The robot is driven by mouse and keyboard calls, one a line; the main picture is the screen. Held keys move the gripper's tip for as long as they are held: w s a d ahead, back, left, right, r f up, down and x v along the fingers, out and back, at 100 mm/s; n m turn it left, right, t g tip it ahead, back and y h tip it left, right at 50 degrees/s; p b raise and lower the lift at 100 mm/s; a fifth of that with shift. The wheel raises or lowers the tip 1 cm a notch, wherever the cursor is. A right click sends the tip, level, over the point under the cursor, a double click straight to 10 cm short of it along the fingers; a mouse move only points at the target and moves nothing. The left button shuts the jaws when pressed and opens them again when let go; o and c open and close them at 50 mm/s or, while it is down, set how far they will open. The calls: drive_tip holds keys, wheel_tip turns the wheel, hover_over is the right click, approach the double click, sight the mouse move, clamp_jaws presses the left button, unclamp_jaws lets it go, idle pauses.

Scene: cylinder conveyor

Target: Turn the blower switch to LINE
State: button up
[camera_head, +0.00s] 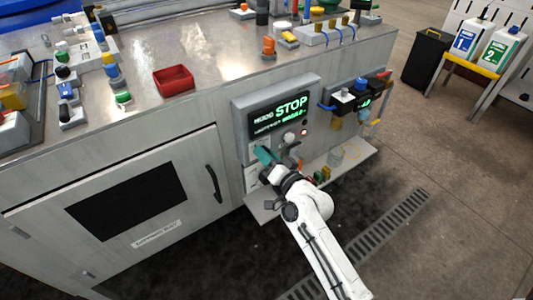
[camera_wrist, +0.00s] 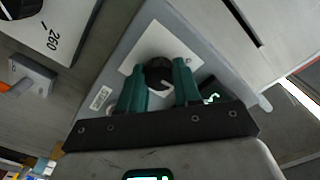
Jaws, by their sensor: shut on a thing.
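The blower switch looks to be the black round knob (camera_wrist: 158,71) on a white square plate (camera_wrist: 143,48), in the wrist view. My gripper (camera_wrist: 160,84) has its two teal fingers on either side of this knob and is shut on it. The labels around the knob cannot be read, so its setting cannot be told. In the head view, my gripper (camera_head: 264,156) is at the lower left of the grey control panel (camera_head: 241,119), under a display (camera_head: 281,114) reading STOP. There my fingers hide the knob.
A cabinet door with a black handle (camera_head: 213,184) lies left of the panel. A small shelf (camera_head: 262,211) juts out below it. Bottles and fittings (camera_head: 345,98) are at its right.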

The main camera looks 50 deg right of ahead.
drive_tip(key=shift+m, duration=0.5)
drive_tip(key=o, duration=1.1)
drive_tip(key=shift+c, duration=0.2)
drive_tip(key=shift+s, duration=0.1)
drive_tip(key=v, duration=1)
drive_tip(key=shift+s+b, duration=0.3)
drive_tip(key=shift+b, duration=0.1)
drive_tip(key=shift+a, duration=0.1)
